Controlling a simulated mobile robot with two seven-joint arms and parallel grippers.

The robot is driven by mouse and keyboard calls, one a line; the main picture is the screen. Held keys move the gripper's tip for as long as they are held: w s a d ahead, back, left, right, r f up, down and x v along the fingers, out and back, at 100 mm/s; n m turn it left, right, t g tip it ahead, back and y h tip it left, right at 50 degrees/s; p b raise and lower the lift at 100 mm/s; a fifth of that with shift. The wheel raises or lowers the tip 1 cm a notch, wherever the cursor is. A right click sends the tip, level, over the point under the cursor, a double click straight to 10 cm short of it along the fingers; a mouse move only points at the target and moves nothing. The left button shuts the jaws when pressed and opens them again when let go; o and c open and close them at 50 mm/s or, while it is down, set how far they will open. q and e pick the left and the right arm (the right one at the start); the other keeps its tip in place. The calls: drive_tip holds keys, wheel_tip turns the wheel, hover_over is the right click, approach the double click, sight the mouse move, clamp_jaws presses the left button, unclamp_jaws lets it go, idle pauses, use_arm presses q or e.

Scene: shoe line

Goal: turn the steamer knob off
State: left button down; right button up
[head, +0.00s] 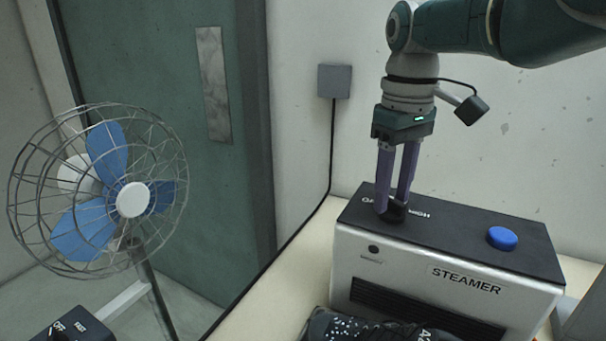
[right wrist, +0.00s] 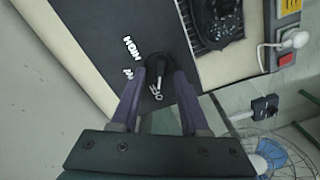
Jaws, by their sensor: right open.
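The steamer (head: 445,293) is a silver box with a black top on the pale table. Its black knob (head: 396,214) sits at the top's left end, among white labels. The knob also shows in the right wrist view (right wrist: 158,64), with "HIGH" and "OFF" lettering around it; a pale pointer mark appears on the side toward "OFF", but its exact setting is hard to tell. My right gripper (head: 397,203) points down with purple fingers apart, one on each side of the knob. Whether the fingers touch it I cannot tell. My left gripper is not in view.
A blue button (head: 502,238) is on the steamer's right end. A black shoe (head: 375,328) lies in front of it. A caged fan (head: 100,195) stands at the left. A grey wall box (head: 334,81) has a cable running down.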

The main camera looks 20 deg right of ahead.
sight(392, 198)
wheel_tip(392, 198, up, 8)
drive_tip(key=p, duration=0.6)
drive_tip(key=shift+r, duration=0.95)
